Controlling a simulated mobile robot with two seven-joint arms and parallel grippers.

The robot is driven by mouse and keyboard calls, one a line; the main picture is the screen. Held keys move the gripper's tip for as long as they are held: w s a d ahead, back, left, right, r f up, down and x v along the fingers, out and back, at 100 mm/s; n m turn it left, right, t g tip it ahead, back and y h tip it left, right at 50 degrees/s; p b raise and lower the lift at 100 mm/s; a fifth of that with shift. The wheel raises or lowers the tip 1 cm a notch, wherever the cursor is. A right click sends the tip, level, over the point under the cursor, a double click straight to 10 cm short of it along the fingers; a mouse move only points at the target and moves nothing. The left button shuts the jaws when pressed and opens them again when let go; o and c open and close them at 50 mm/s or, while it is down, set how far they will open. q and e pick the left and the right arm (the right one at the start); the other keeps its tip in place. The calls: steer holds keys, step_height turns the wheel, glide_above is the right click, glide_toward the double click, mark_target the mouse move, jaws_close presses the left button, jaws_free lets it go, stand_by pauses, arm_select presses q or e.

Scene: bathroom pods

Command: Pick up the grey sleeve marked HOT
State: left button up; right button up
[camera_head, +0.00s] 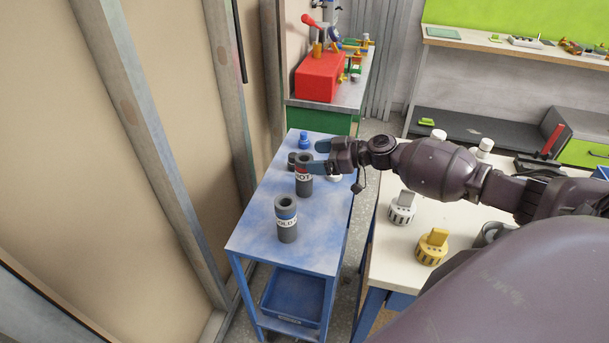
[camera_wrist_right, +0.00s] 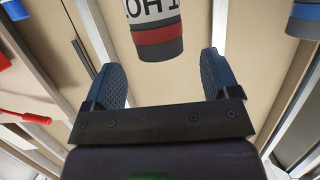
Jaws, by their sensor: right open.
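The grey sleeve marked HOT (camera_head: 304,187) stands upright on the blue cart, with a white label and a red band. In the right wrist view the HOT sleeve (camera_wrist_right: 158,42) lies just beyond and between the fingertips, with no finger touching it. My right gripper (camera_head: 314,157) is open at the sleeve's upper part in the head view, one finger partly overlapping it. Its two dark blue fingers also show in the wrist view (camera_wrist_right: 160,78). A similar grey sleeve marked COLD (camera_head: 287,231), with a blue band, stands nearer on the cart. My left gripper is not in view.
The blue cart top (camera_head: 262,238) has bare room around the COLD sleeve. A blue knobbed piece (camera_head: 304,140) and another dark round piece stand behind the HOT sleeve. A pale table (camera_head: 397,258) with white and yellow fittings is at right. A red box (camera_head: 320,76) sits behind.

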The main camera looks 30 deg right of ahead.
mark_target(299, 159)
steer(key=shift+p+x, duration=0.3)
steer(key=shift+x, duration=1.85)
steer(key=shift+f, duration=0.2)
steer(key=c, duration=1.2)
